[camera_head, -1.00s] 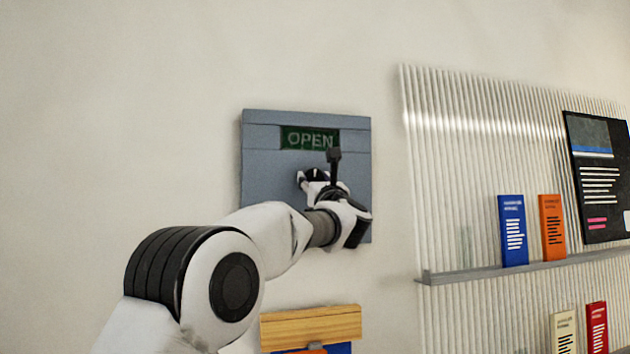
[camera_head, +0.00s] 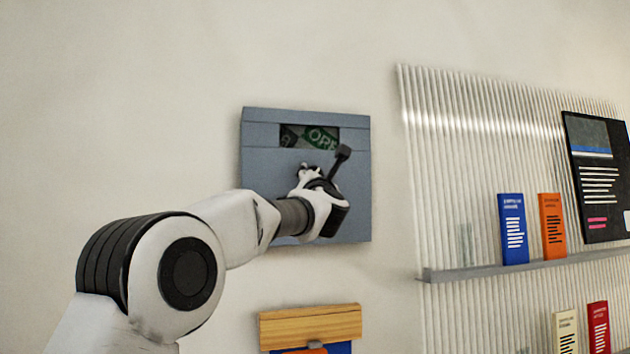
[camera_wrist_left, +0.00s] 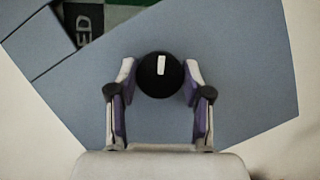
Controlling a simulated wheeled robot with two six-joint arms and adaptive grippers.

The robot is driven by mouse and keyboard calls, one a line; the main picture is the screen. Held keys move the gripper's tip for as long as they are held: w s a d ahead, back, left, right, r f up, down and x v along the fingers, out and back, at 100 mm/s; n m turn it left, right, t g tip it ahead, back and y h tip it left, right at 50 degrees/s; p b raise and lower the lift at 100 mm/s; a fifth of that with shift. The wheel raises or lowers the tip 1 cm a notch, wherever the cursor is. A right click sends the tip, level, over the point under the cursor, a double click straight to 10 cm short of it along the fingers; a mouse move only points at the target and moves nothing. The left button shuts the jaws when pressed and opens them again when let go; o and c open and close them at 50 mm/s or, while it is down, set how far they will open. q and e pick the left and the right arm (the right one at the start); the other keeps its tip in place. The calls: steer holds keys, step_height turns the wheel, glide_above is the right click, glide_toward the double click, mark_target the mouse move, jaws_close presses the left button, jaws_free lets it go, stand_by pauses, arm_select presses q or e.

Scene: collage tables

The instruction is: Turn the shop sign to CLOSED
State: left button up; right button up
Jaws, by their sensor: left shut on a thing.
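The shop sign is a grey panel (camera_head: 258,185) on the wall with a dark window (camera_head: 310,137) near its top. In the window the green OPEN lettering is tilted and partly cut off at the right, with another piece of lettering at the left. In the left wrist view the letters "ED" (camera_wrist_left: 84,25) show beside a green patch. A round black knob (camera_wrist_left: 160,75) with a white mark sits on the panel. My left gripper (camera_head: 306,172) is shut on the knob, with a finger on either side, and hides it in the head view. My right gripper is not in view.
A ribbed board (camera_head: 450,170) with a shelf (camera_head: 520,271) of blue and orange booklets stands to the right, with a dark poster (camera_head: 597,175). A wooden block (camera_head: 310,325) is on the wall below the sign. The wall to the left is bare.

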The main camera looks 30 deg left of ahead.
arm_select(q)
steer(key=shift+s+a+r+m+g+h+p, duration=0.1)
steer(key=shift+m+g+h+p, duration=0.2)
steer(key=shift+m+h, duration=1.3)
steer(key=shift+w+d+r+m+g+h+p, duration=0.1)
steer(key=shift+m+h+p, duration=0.2)
steer(key=shift+m, duration=2.65)
steer(key=shift+s+a+r+m+g+h+p, duration=0.15)
steer(key=shift+m+h+p, duration=0.45)
steer(key=shift+m, duration=1.65)
steer(key=o, duration=1.1)
steer(key=shift+f, duration=0.1)
steer(key=shift+a+f, duration=0.15)
steer(key=shift+a, duration=0.05)
